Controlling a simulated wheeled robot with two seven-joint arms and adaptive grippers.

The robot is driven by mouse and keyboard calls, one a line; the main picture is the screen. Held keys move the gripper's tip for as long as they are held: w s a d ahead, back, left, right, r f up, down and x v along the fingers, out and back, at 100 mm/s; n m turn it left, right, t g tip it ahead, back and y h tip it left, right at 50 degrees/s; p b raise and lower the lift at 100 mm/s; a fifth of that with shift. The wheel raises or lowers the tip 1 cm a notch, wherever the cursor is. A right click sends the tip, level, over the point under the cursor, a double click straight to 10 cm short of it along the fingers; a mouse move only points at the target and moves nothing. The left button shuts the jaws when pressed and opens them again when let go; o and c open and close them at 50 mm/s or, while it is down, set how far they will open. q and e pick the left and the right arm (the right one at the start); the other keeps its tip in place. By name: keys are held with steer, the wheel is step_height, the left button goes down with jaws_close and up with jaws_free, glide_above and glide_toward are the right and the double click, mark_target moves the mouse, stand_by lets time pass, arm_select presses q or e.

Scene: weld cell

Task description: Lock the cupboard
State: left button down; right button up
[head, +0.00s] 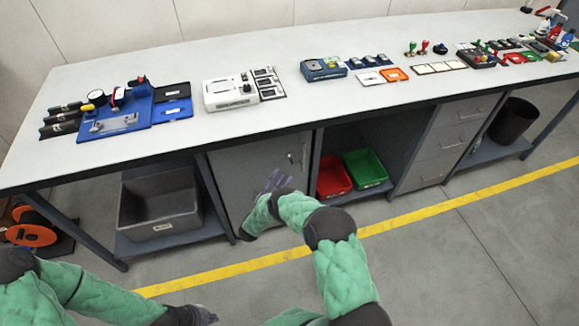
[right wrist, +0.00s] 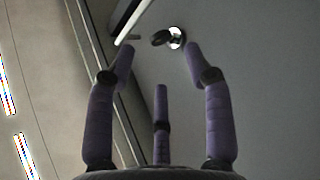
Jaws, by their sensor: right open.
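The grey cupboard door (head: 232,172) is under the workbench and looks shut. Near its upper right edge is a small lock (head: 291,157); in the right wrist view a dark key-like piece (right wrist: 159,39) sticks out of the round shiny lock cylinder (right wrist: 176,38). A pale bar handle (right wrist: 133,19) is beside it. My right gripper (head: 275,180) is in front of the door, just below and left of the lock. Its purple fingers (right wrist: 159,62) are spread and empty, with the key-like piece beyond the tips. My left gripper (head: 200,315) is low at the bottom edge, away from the cupboard; its fingers are unclear.
A grey bin (head: 160,228) stands on the shelf left of the cupboard. Red (head: 331,178) and green (head: 366,168) bins are in the open bay to its right, and drawers (head: 445,140) stand further right. The bench top (head: 190,66) overhangs the cupboard. The floor in front is clear.

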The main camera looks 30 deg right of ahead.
mark_target(291, 162)
steer(key=b+x, duration=0.1)
steer(key=x, duration=0.6)
steer(key=shift+b, duration=0.3)
jaws_close()
